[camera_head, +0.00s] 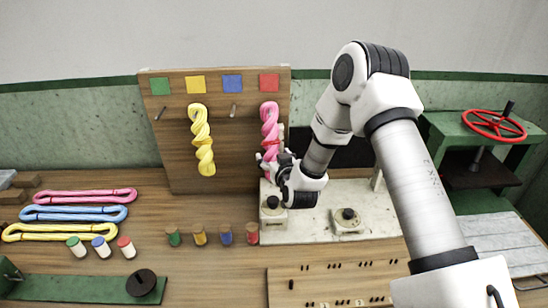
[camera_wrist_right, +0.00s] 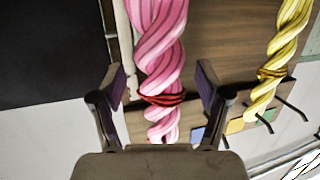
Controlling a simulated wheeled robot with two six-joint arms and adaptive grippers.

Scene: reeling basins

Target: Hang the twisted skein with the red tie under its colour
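The pink twisted skein (camera_head: 269,122) hangs upright on the board below the red square (camera_head: 269,83); its peg is hidden. In the right wrist view the skein (camera_wrist_right: 160,45) shows its red tie (camera_wrist_right: 163,98). My right gripper (camera_head: 268,163) is at the skein's lower part. In the right wrist view its fingers (camera_wrist_right: 164,88) stand apart on either side of the skein, with gaps, so it is open. A yellow twisted skein (camera_head: 202,140) hangs below the yellow square (camera_head: 195,85). My left gripper is not in view.
Bare pegs show below the green square (camera_head: 160,86) and blue square (camera_head: 232,83) of the wooden board (camera_head: 180,165). Pink, blue and yellow loops (camera_head: 75,213) lie at left. Several jars (camera_head: 199,235) stand before the board. A pale counter with knobs (camera_head: 348,218) lies right.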

